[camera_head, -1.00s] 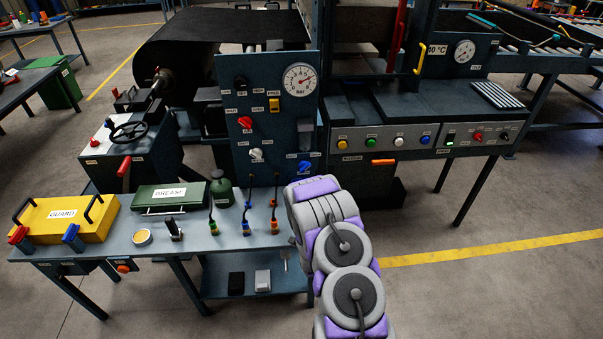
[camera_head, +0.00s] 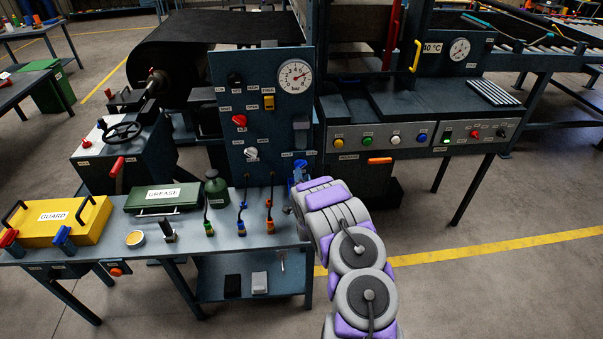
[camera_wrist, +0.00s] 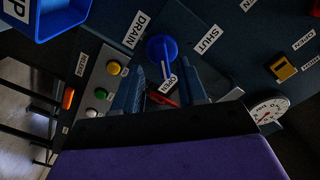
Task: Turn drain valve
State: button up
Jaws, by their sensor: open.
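In the head view the blue knob (camera_head: 300,169) shows at the panel's lower right, partly hidden by my arm. My gripper (camera_wrist: 163,82) is open, its two fingers pointing at the panel. The knob is ahead of the fingertips, roughly between them in the picture. I cannot tell whether a finger touches it. In the head view my arm's front end is close to the panel, and the fingers are hard to make out.
The panel also carries a pressure gauge (camera_head: 295,76), a red knob (camera_head: 239,121), a white knob (camera_head: 251,153) and a yellow switch (camera_head: 269,102). A bench (camera_head: 190,250) with several levers and boxes stands in front, left of my arm. Clear floor lies to the right.

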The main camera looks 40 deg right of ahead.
aim_at(301, 166)
jog(key=shift+b+x, duration=0.35)
jog(key=shift+x, duration=1.65)
jog(key=shift+c, duration=0.4)
grip_shut()
